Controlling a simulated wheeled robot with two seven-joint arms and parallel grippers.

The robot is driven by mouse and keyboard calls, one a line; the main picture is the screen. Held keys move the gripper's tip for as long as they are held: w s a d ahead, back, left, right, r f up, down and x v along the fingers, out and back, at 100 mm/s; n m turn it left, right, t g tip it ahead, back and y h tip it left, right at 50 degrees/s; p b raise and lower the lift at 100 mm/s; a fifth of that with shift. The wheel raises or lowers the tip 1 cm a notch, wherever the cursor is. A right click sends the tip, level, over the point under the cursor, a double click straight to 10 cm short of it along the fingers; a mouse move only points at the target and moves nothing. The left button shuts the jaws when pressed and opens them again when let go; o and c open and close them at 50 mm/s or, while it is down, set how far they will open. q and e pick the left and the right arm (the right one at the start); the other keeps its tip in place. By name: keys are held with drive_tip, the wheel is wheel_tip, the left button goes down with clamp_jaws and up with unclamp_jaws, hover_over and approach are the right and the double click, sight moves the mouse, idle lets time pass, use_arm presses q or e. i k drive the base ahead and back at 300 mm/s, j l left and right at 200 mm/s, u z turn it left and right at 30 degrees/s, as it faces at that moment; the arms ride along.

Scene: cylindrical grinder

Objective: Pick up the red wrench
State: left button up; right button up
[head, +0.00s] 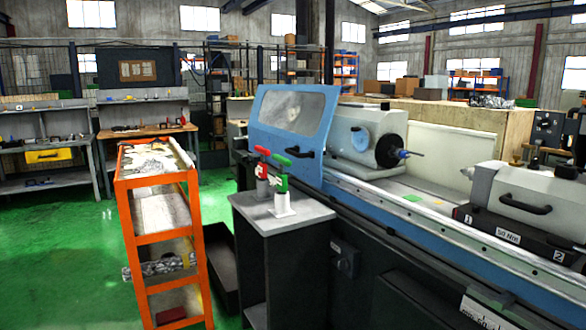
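The green one partly overlaps the red one in the picture. Neither of my grippers is in the head view.
The grey stand (302,216) has bare top around the holders. The cylindrical grinder (420,215), with a blue door (290,118), stands close behind and right. An orange shelf cart (155,183) stands left. Green floor (60,250) is open further left.

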sight(262, 168)
drive_tip(key=i+j+z, duration=0.15)
drive_tip(key=z, duration=0.35)
drive_tip(key=j+z, duration=0.3)
drive_tip(key=z, duration=0.2)
drive_tip(key=i+j+z, duration=0.1)
drive_tip(key=j+z, duration=0.25)
drive_tip(key=j, duration=0.6)
drive_tip(key=j+z, duration=0.4)
drive_tip(key=j, duration=1.1)
drive_tip(key=k+j, duration=0.15)
drive_tip(key=j, duration=0.35)
drive_tip(key=j+z, duration=0.1)
drive_tip(key=j, duration=0.45)
drive_tip(key=k+j, duration=0.15)
drive_tip(key=j, duration=0.9)
drive_tip(key=k+j, duration=0.15)
drive_tip(key=j, duration=0.4)
drive_tip(key=z, duration=0.05)
